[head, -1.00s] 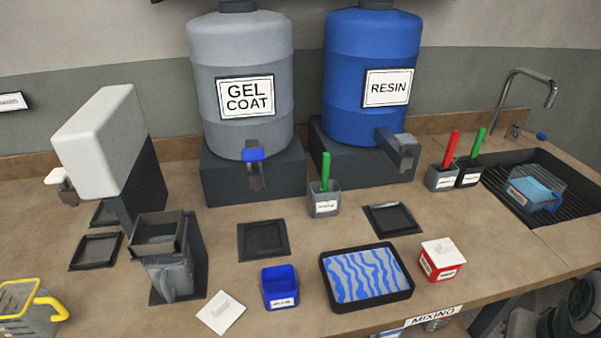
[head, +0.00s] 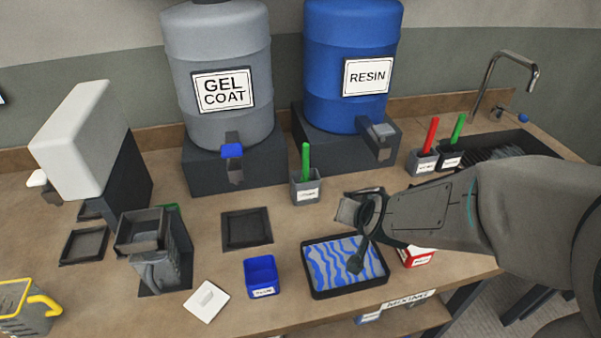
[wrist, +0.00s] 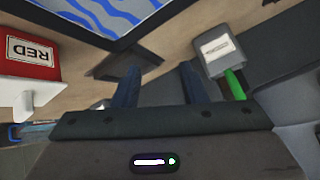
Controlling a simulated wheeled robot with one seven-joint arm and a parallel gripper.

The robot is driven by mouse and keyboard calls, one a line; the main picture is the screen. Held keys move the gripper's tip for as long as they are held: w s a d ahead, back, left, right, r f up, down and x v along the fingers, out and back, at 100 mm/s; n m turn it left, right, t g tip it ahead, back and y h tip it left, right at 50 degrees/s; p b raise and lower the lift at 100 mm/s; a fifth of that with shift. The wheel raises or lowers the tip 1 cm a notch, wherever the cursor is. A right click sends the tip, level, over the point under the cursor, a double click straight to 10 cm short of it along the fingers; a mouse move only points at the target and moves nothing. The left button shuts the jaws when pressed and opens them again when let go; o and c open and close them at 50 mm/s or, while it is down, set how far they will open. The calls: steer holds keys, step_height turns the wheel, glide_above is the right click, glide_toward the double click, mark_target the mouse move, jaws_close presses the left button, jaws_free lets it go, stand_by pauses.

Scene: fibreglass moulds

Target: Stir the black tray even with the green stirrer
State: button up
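The black tray (head: 350,291) stands near the front edge of the counter, its contents streaked in wavy blue and pale grey bands. A corner of it shows in the wrist view (wrist: 112,44). A green stirrer (head: 306,158) stands upright in a grey cup (head: 305,187) behind the tray; one also shows in the wrist view (wrist: 235,84). Another green stirrer (head: 458,128) stands in a dark cup at the right. My gripper (head: 354,238) hangs above the tray's back part. In the wrist view its two fingers (wrist: 159,86) are apart with nothing between them.
A red box (wrist: 32,62) sits beside the tray, partly hidden by my arm in the head view. A red stirrer (head: 431,133) stands in a cup. A blue cup (head: 262,283) and white lid (head: 206,299) lie left of the tray. Gel coat (head: 222,85) and resin (head: 352,75) drums stand behind.

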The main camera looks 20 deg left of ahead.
steer(key=w+a+t+p, duration=0.2)
steer(key=a+t+p, duration=0.15)
steer(key=a, duration=0.45)
steer(key=n+t+p, duration=0.2)
steer(key=t, duration=0.5)
glide_toward(305, 150)
steer(key=shift+h, duration=0.4)
steer(key=w+p, duration=0.1)
steer(key=w, duration=0.2)
steer(key=w+a, duration=0.1)
steer(key=w, duration=0.3)
steer(key=w+a+p, duration=0.1)
steer(key=w, duration=0.2)
steer(key=shift+w+r+p, duration=0.15)
steer(key=shift+w+p, duration=0.15)
steer(key=shift+w, duration=0.1)
jaws_close()
steer(key=shift+r+p, duration=3.15)
steer(key=shift+r, duration=2.4)
